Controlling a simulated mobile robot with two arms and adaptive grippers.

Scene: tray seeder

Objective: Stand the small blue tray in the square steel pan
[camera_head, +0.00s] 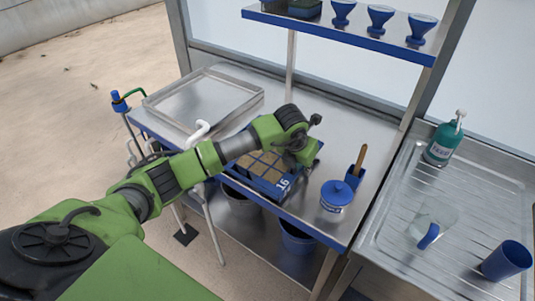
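The small blue tray (270,189) stands on the steel bench near its front edge, marked 16 and filled with brown square cells. My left arm reaches across and partly hides it. My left gripper (303,158) is at the tray's right end, close to its rim. Its fingers are too small and hidden to show whether they grip the rim. The square steel pan (204,99) lies on the bench to the left of the tray, behind my arm, and looks empty. My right gripper is out of view.
A white bent pipe (200,130) rises between pan and tray. A blue-lidded pot (336,196) and a blue holder with a wooden handle (355,172) stand right of the tray. A shelf (340,33) hangs above the back. A sink drainer (390,228) is at the right.

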